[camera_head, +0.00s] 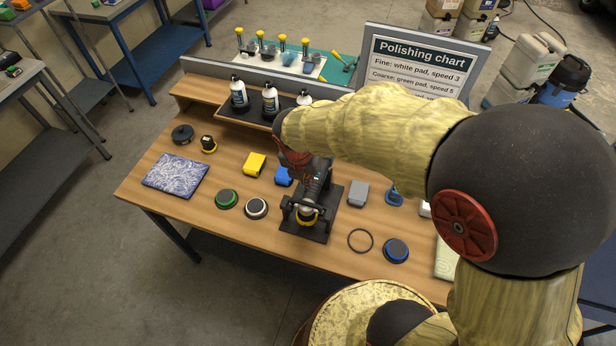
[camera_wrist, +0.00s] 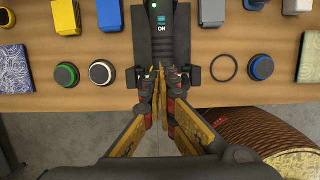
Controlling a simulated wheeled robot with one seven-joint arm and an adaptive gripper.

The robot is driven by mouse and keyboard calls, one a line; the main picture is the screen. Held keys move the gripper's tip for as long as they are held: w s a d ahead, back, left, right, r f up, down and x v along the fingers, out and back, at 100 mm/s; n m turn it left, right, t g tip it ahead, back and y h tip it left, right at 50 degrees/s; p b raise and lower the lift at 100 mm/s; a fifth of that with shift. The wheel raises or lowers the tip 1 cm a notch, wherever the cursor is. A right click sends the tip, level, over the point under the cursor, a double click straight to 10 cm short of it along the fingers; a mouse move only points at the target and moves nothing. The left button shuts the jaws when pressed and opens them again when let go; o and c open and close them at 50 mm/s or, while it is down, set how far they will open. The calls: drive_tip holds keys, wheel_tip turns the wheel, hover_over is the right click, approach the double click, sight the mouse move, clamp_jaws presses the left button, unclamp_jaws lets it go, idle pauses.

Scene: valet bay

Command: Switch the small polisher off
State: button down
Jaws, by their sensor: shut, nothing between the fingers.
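The small polisher (camera_wrist: 161,38) is a dark tool lying in a black cradle in the wrist view.
On the wooden table (camera_head: 150,192), a green-rimmed pad (camera_head: 227,199) and white pad (camera_head: 256,208) lie left of the stand. A black ring (camera_head: 360,240) and blue pad (camera_head: 396,250) lie right. A blue block (camera_head: 283,176) and grey block (camera_head: 358,194) flank the polisher. Bottles (camera_head: 239,95) stand behind.

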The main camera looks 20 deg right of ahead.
sight(314, 178)
drive_tip(key=b+x, duration=0.1)
drive_tip(key=x, duration=0.7)
drive_tip(key=shift+f, duration=0.2)
drive_tip(key=shift+w+d, duration=0.8)
drive_tip(key=shift+w, duration=0.25)
drive_tip(key=shift+w+d+r, duration=0.1)
drive_tip(key=shift+w+d, duration=0.3)
drive_tip(key=shift+w, duration=0.2)
drive_tip(key=shift+d, duration=0.1)
drive_tip(key=shift+w+d+r+p, duration=0.1)
drive_tip(key=shift+w+d+p, duration=0.15)
drive_tip(key=shift+w+p, duration=0.2)
drive_tip(key=shift+w+d+p, duration=0.3)
drive_tip(key=shift+w+p, duration=0.05)
drive_tip(key=shift+w, duration=0.15)
